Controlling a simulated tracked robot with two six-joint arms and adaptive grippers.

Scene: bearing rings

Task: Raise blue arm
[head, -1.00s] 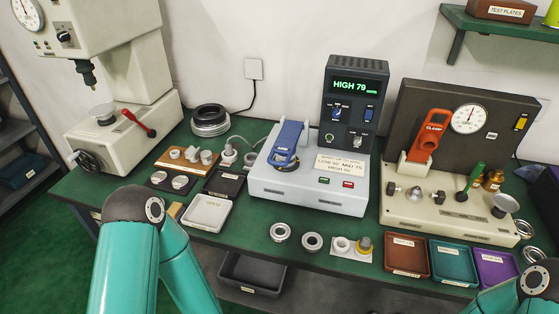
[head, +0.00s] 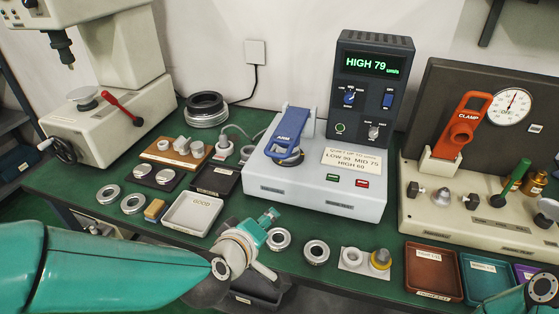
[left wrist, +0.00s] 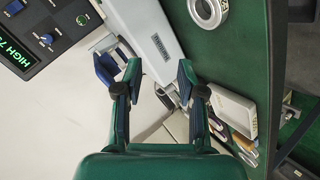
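The blue arm (head: 290,131), labelled ARM, is on the pale grey tester (head: 270,190) at the middle of the bench. In the head view it slopes forward over a metal ring (head: 287,160). My left gripper (head: 262,238) is at the bench's front edge, in front of the tester and apart from the blue arm. In the left wrist view the left gripper (left wrist: 160,76) is open, with nothing between its fingers. A blue part, likely the arm (left wrist: 106,66), is partly hidden behind one finger there. My right gripper is not in view; only part of the right arm shows.
The tester's display (head: 373,65) reads HIGH 79. Loose rings (head: 278,239) and a GOOD tray (head: 195,213) lie along the front. A red CLAMP lever (head: 461,124) stands on the fixture at right. A brown tray (head: 434,270) lies before that fixture.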

